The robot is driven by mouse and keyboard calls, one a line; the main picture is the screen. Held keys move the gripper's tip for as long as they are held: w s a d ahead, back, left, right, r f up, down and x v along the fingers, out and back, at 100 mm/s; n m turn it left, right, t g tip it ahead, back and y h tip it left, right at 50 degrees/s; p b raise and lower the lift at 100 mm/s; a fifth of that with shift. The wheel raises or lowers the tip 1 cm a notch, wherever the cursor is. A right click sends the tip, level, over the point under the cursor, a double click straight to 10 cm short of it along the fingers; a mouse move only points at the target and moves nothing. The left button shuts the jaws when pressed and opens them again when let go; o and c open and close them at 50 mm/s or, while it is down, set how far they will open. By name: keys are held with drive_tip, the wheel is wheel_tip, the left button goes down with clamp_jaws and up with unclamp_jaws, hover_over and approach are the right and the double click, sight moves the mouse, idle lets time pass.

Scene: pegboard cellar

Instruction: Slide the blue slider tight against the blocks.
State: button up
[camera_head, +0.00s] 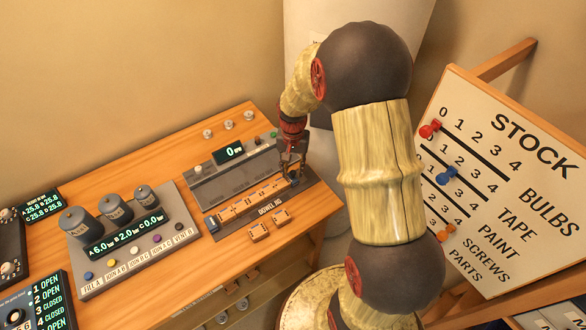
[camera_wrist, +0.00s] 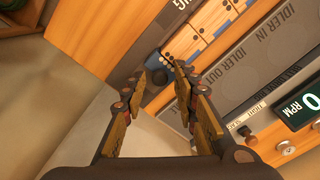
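A row of orange blocks (camera_head: 250,203) lies in a dark track labelled "DOWEL JIG", and its near end shows in the wrist view (camera_wrist: 197,42). The blue slider (camera_head: 294,179) is at the right end of the track. In the wrist view the blue slider (camera_wrist: 157,72) appears between and just beyond my fingertips. My gripper (camera_head: 291,162) points down over it, with its fingers (camera_wrist: 160,80) apart and partly hiding it. I cannot tell whether they touch it, or whether a gap separates slider and blocks.
Two loose orange blocks (camera_head: 258,232) lie in front of the track. Behind it is a grey panel with a "0 RPM" display (camera_head: 228,153). A button console (camera_head: 138,245) stands left. The STOCK board (camera_head: 500,180) is at right, beyond my arm.

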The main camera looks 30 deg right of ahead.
drive_tip(key=c, duration=0.6)
drive_tip(key=shift+a, duration=0.1)
clamp_jaws()
